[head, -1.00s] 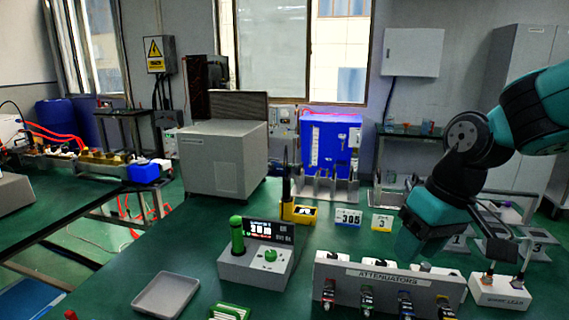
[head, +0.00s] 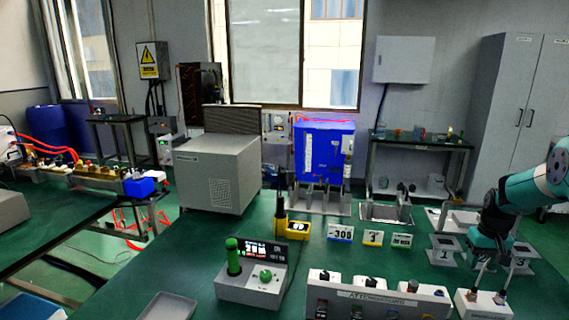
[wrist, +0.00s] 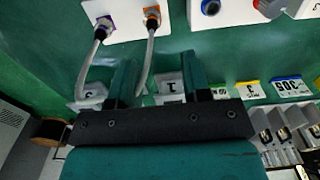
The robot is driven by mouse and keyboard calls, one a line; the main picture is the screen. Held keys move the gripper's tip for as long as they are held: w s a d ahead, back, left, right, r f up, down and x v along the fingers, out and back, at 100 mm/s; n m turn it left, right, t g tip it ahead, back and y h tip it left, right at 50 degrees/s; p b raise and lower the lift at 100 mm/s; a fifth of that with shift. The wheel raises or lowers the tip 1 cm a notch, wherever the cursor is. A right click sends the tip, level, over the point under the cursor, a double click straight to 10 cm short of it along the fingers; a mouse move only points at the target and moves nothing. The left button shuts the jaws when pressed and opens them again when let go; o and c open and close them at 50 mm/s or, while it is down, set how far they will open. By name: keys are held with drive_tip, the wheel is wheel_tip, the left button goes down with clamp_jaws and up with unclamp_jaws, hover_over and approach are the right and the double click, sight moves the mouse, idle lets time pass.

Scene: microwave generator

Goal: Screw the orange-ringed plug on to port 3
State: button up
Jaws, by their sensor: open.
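The orange-ringed plug (wrist: 152,14) stands in a white holder (wrist: 128,24), with a grey cable running from it; it also shows in the head view (head: 475,295). My gripper (wrist: 158,60) is open and empty. It is apart from the plug, and the plug's cable crosses the view between the fingers. In the head view my gripper (head: 490,256) hangs over the right of the bench, behind the holder. A grey plate marked 1 (wrist: 170,87) shows between the fingers, and a plate that seems marked 3 (wrist: 88,94) lies left of them; in the head view this plate (head: 520,262) is partly hidden.
A purple-ringed plug (wrist: 104,24) with its own cable stands beside the orange one. The attenuators panel (head: 385,293) stands left of the holder. Number cards (head: 373,238) and a grey device with a green handle (head: 250,283) stand further left. Green bench is free between.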

sight(476, 286)
drive_tip(key=shift+s+d+f, duration=0.1)
drive_tip(key=shift+d+f, duration=0.3)
drive_tip(key=shift+d, duration=0.15)
drive_tip(key=shift+f, duration=0.15)
wheel_tip(476, 286, down, 9)
drive_tip(key=b, duration=0.5)
drive_tip(key=shift+b, duration=0.35)
idle(0.7)
clamp_jaws()
drive_tip(key=shift+r, duration=0.2)
drive_tip(key=shift+r, duration=0.1)
